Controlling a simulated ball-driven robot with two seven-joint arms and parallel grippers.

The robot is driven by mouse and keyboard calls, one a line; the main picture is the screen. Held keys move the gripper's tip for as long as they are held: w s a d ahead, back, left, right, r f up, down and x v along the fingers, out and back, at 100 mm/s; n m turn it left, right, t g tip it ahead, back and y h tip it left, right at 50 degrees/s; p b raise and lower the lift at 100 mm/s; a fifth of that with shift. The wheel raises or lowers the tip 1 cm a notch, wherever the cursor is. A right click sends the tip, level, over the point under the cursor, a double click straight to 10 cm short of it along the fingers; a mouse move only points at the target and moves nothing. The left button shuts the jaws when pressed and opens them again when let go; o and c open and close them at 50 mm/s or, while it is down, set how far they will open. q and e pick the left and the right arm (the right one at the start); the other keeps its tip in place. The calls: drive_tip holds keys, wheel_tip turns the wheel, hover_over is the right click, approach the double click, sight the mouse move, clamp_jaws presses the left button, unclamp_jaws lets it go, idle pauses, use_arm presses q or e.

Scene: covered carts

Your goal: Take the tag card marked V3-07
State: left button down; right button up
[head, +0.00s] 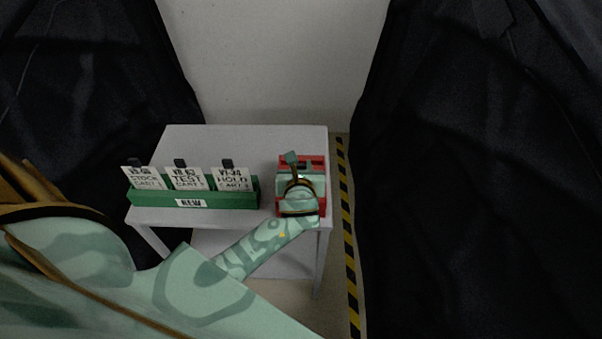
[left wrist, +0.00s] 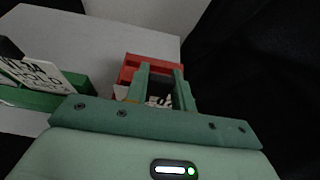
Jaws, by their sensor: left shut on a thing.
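Three white tag cards with black tabs stand in a green holder on the table: STOCK (head: 145,178), TEST (head: 186,179) and HOLD (head: 231,179). Their small top codes are too blurred to read surely. My left gripper (head: 299,166) is over a red tray (head: 317,160) right of the holder. In the left wrist view its fingers (left wrist: 161,77) are closed around a dark tab, with part of a white lettered card (left wrist: 160,101) below it, against the red tray (left wrist: 152,59). That card's code is hidden. My right gripper is not in view.
The grey table (head: 245,140) is bare behind the holder. Black covered carts (head: 470,170) stand at both sides. A yellow-black floor stripe (head: 346,225) runs along the table's right. A pale wall (head: 270,60) is behind.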

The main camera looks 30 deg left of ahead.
use_arm(q)
wheel_tip(320, 180, up, 9)
drive_tip(key=shift+f+p, duration=0.1)
drive_tip(key=shift+p, duration=1.15)
wheel_tip(320, 180, up, 5)
drive_tip(key=p, duration=0.6)
drive_tip(key=shift+r+p, duration=0.2)
drive_tip(key=shift+p, duration=0.2)
